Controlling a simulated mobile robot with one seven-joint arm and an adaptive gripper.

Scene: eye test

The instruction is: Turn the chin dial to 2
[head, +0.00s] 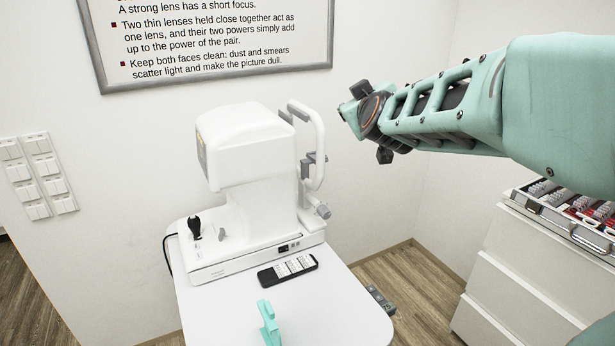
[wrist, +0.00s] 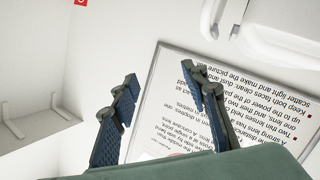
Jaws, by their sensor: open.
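The white eye-test machine (head: 250,150) stands on a white table (head: 330,312). Its curved white head-rest frame (head: 319,150) rises on the right side. A small grey knob (head: 322,210) sticks out low on that frame and looks like the chin dial; its markings are too small to read. My gripper (wrist: 160,76) is open and empty in the wrist view, in front of the wall poster. In the head view its fingers are mostly hidden by my wrist, which is above and right of the machine, apart from it. The knob does not show clearly in the wrist view.
A joystick (head: 195,227) is on the machine's base. A white cabinet (head: 520,295) with a lens tray (head: 570,215) stands right. A framed poster (head: 205,35) hangs behind.

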